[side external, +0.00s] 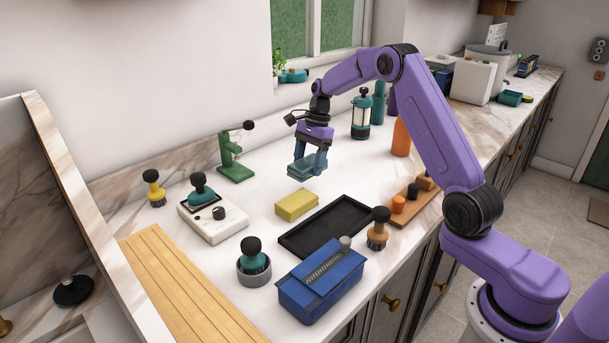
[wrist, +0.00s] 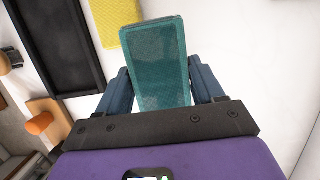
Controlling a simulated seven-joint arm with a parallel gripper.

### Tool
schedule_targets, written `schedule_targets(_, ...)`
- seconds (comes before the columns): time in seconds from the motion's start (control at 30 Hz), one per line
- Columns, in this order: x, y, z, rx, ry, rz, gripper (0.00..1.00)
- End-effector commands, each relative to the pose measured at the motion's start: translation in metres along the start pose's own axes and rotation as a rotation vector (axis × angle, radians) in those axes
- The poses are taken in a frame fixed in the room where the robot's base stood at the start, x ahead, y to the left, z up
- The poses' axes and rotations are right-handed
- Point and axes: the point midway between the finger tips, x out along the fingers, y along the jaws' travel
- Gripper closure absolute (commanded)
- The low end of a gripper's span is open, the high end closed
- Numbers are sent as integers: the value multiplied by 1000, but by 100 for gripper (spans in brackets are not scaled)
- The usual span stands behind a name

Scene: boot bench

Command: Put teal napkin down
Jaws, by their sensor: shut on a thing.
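My gripper (side external: 308,163) is shut on the teal napkin (side external: 301,167), a folded block that it holds just above the white counter, behind the yellow block. In the wrist view the teal napkin (wrist: 160,60) lies between the two blue fingers of my gripper (wrist: 160,85) and sticks out past their tips. Whether its underside touches the counter is hard to tell, but it looks raised.
A green stand (side external: 235,158) is to the left. A teal-and-white press (side external: 361,115) and an orange cylinder (side external: 401,139) stand to the right. Bare counter (side external: 268,180) surrounds the napkin.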

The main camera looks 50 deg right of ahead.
Motion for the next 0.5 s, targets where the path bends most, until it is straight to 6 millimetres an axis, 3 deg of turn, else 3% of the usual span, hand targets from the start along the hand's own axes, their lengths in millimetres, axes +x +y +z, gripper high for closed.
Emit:
schedule_targets(0.37,20,-17,-8,0,0,0,62)
schedule_targets(0.5,38,-18,-14,2,-2,3,62)
